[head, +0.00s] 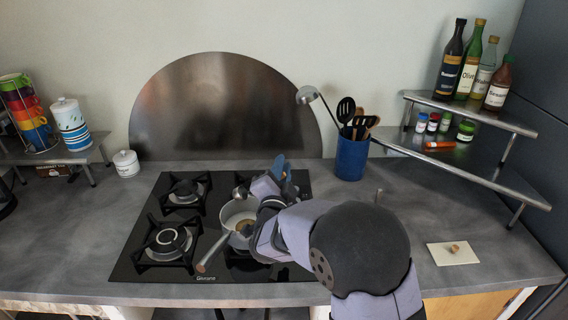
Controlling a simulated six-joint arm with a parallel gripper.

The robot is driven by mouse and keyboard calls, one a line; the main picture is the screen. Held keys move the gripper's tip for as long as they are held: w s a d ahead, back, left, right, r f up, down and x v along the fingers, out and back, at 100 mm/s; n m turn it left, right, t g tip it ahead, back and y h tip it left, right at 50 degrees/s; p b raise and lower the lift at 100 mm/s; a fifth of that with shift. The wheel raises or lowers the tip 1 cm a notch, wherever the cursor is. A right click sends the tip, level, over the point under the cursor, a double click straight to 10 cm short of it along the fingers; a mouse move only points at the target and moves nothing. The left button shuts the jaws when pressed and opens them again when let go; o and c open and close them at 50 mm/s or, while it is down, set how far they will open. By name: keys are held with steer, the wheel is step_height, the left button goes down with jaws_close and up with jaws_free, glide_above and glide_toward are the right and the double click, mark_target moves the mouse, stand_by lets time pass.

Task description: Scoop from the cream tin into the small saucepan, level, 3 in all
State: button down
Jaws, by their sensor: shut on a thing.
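The small saucepan (229,216) sits on the hob, its handle pointing to the front left. A tan patch shows inside it. My gripper (268,187) is above the pan's right side, shut on what looks like a scoop. The scoop's round, dark metal bowl (240,192) is over the pan's back rim. I cannot tell whether the scoop holds anything. No open cream tin shows; my arm hides part of the counter. A flat cream square (446,258) with a small tan knob, perhaps a lid, lies on the right counter.
A blue utensil pot (351,158) stands behind my arm. The corner shelf (480,176) at right holds bottles and small jars. A white lidded canister (125,163) stands left of the hob (130,262). Stacked mugs (27,112) are at far left. The left front counter is clear.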

steer(key=w+a+r+n+p, duration=0.1)
steer(key=a+r+n+p, duration=0.7)
steer(key=p, duration=0.7)
steer(key=shift+n, duration=1.4)
steer(key=shift+f, duration=0.1)
